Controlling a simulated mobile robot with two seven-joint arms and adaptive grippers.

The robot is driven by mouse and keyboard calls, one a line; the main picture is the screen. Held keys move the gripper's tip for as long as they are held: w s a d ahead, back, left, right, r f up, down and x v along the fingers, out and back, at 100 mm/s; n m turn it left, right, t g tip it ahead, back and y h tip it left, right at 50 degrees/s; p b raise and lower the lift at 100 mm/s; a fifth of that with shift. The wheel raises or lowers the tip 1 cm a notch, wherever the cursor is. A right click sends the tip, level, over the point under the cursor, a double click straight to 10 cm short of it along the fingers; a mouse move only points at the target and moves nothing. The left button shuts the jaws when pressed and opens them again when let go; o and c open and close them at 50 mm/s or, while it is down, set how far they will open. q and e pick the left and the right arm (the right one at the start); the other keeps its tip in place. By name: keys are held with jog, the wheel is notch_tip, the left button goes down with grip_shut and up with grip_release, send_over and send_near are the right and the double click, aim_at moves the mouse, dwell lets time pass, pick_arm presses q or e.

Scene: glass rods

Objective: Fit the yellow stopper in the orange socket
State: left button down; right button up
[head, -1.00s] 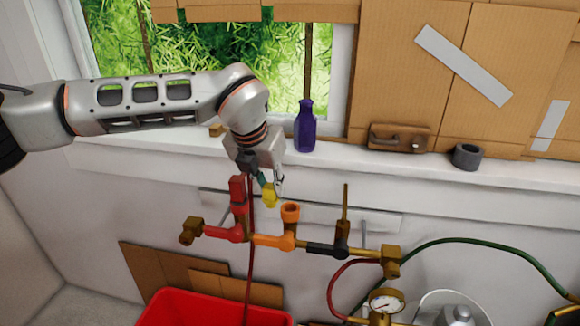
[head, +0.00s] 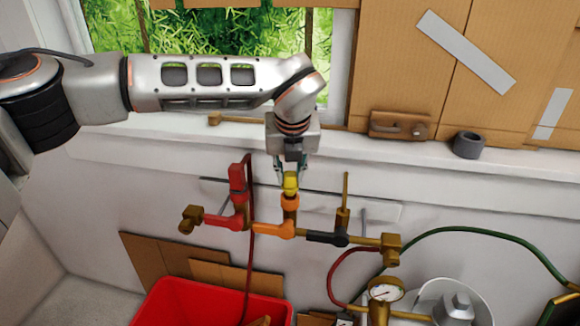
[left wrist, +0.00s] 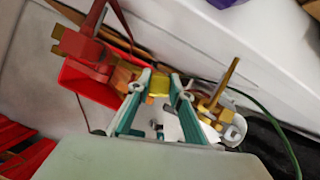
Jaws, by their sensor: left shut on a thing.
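The yellow stopper (head: 291,182) is held in my left gripper (head: 291,174), which is shut on it and points down. In the head view the stopper is directly above the orange socket (head: 289,203), on the pipe fitting, and appears to meet its rim. I cannot tell whether its lower end is inside. In the left wrist view the stopper (left wrist: 159,87) sits between the fingertips of my gripper (left wrist: 160,88), and it hides most of the socket. My right gripper is not in view.
A red valve (head: 237,190) stands left of the socket and a brass rod (head: 345,195) rises on the right, both close by. A red bin (head: 170,300) is below. A pressure gauge (head: 386,290) and green hose (head: 480,232) are at lower right.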

pick_arm(q)
jog(key=shift+f, duration=0.85)
jog(key=shift+w+b, duration=0.1)
jog(key=shift+b, duration=0.6)
dwell(0.6)
jog(key=shift+f+b, duration=0.4)
jog(key=shift+f, duration=0.15)
dwell(0.3)
jog(key=c, duration=2.1)
grip_release()
jog(key=shift+r, duration=0.15)
